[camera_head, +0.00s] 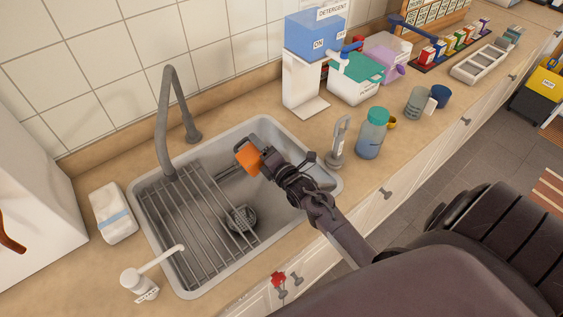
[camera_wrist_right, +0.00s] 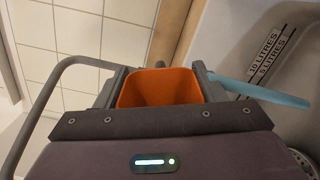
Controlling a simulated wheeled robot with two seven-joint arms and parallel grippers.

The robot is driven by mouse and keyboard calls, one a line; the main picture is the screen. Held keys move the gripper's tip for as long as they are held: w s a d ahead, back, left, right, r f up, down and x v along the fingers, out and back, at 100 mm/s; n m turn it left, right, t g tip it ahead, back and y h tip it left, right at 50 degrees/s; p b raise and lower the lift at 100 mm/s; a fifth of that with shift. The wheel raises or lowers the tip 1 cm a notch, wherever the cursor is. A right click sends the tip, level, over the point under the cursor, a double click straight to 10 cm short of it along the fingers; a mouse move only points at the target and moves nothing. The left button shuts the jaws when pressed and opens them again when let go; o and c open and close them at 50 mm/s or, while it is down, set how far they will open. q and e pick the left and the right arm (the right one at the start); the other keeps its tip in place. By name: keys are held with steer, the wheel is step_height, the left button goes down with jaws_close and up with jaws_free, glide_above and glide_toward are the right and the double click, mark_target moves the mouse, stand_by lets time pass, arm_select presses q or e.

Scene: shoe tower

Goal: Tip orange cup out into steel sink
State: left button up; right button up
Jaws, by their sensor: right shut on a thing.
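The orange cup (camera_head: 248,158) is held over the right part of the steel sink (camera_head: 308,203). My right gripper (camera_head: 256,158) is shut on it. In the right wrist view the orange cup (camera_wrist_right: 160,87) sits between the two fingers (camera_wrist_right: 158,88), and its open mouth and inner wall show; I see no contents in it. In the head view the cup looks tilted, but I cannot tell how far. The sink drain (camera_head: 241,219) lies below and left of the cup. My left gripper is not in view.
A grey tap (camera_head: 166,120) and a wire rack (camera_head: 190,230) take up the sink's left side. A teal-capped bottle (camera_head: 371,134) and a grey upright tool (camera_head: 338,143) stand right of the sink. A white dispenser stand (camera_head: 301,85) is behind. A soap pump (camera_head: 138,284) stands front left.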

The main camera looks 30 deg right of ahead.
steer(key=shift+d+r+m, duration=0.15)
steer(key=shift+d+m, duration=0.7)
steer(key=shift+m, duration=0.25)
steer(key=shift+w+d+m+p, duration=0.1)
steer(key=shift+d+m+p, duration=0.25)
steer(key=shift+m, duration=1.1)
steer(key=shift+d+m+p, duration=0.15)
steer(key=shift+d+m, duration=0.35)
steer(key=shift+m, duration=0.95)
stand_by(1.1)
stand_by(0.8)
